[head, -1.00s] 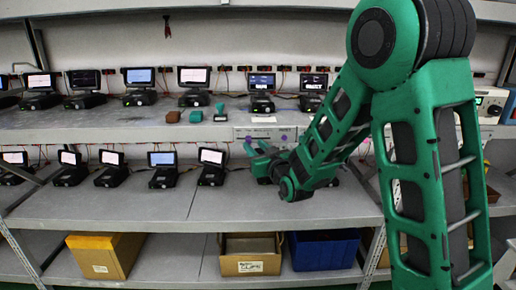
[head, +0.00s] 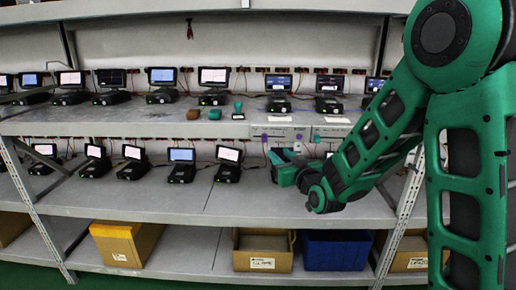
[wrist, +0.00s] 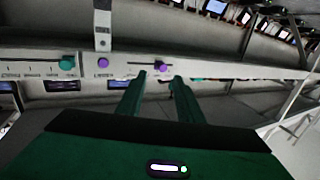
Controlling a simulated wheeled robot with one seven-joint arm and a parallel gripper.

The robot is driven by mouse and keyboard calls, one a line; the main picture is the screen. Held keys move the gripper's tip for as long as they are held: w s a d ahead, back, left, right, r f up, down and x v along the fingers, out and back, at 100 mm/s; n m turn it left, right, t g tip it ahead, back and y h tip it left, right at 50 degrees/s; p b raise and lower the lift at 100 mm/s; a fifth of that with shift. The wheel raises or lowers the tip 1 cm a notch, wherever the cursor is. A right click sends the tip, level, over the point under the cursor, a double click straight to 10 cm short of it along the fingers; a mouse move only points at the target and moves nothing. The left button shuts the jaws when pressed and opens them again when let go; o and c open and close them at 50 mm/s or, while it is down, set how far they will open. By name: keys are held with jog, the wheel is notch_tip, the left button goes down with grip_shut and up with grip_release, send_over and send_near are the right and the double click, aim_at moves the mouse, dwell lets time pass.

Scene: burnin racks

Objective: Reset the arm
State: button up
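My green arm reaches in from the right in the head view. My gripper (head: 278,160) is in front of the rack, at about the height of the upper shelf's front edge. In the wrist view my gripper (wrist: 158,76) shows two green fingers with a clear gap between them and nothing held. Beyond the fingertips is a pale panel (wrist: 205,69) with purple and teal knobs; it also shows in the head view (head: 300,134). I cannot tell whether the fingertips touch it.
The upper shelf (head: 120,122) and middle shelf (head: 140,200) carry several black devices with screens. A brown block (head: 193,114) and small teal items (head: 214,114) stand on the upper shelf. Below are a yellow box (head: 125,243), cardboard bin (head: 263,262) and blue bin (head: 336,262).

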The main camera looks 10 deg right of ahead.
jog(key=s+d+f+m+g+h, duration=0.25)
jog(key=s+d+g, duration=0.25)
jog(key=s+d, duration=0.4)
jog(key=s+d+f+m+g+h, duration=0.15)
jog(key=s+d+f+g, duration=0.25)
jog(key=s+d, duration=0.55)
jog(key=s+d+m+g, duration=0.2)
jog(key=s+g, duration=0.2)
jog(key=s, duration=0.9)
jog(key=s+d+m+g, duration=0.2)
jog(key=s+g, duration=0.2)
jog(key=s, duration=0.8)
jog(key=shift+s+f+m+y, duration=0.15)
jog(key=shift+s+m+y, duration=0.15)
jog(key=shift+s+m, duration=0.1)
jog(key=shift+w+d+f, duration=0.1)
jog(key=shift+w+f, duration=0.15)
jog(key=shift+w, duration=0.35)
